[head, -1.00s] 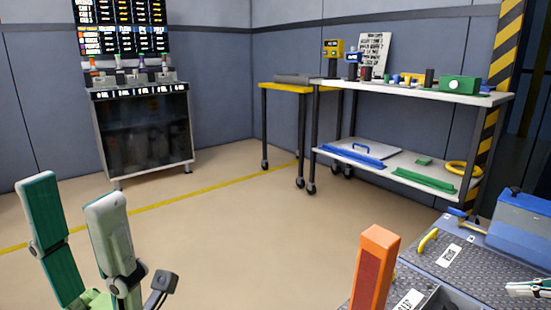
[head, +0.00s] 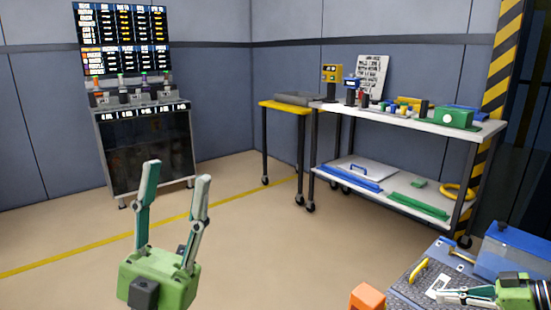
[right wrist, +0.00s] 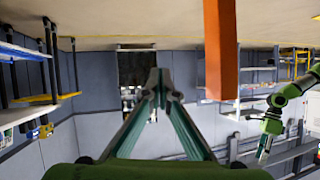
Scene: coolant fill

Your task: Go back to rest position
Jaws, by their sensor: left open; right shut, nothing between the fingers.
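My left gripper (head: 177,170) is in the lower left of the head view. Its two fingers point up and stand apart, with nothing between them. My right gripper (head: 441,297) shows at the lower right edge of the head view, over the dark textured deck (head: 409,292). In the right wrist view its fingertips (right wrist: 160,82) meet, with nothing held. A green arm at the right of that view looks like my left arm.
An orange post (head: 368,298) stands near my right gripper and also shows in the right wrist view (right wrist: 221,50). A blue box (head: 518,250) is behind that gripper. A shelf cart (head: 440,125) and a dispenser cabinet (head: 150,155) stand farther back. The middle floor is clear.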

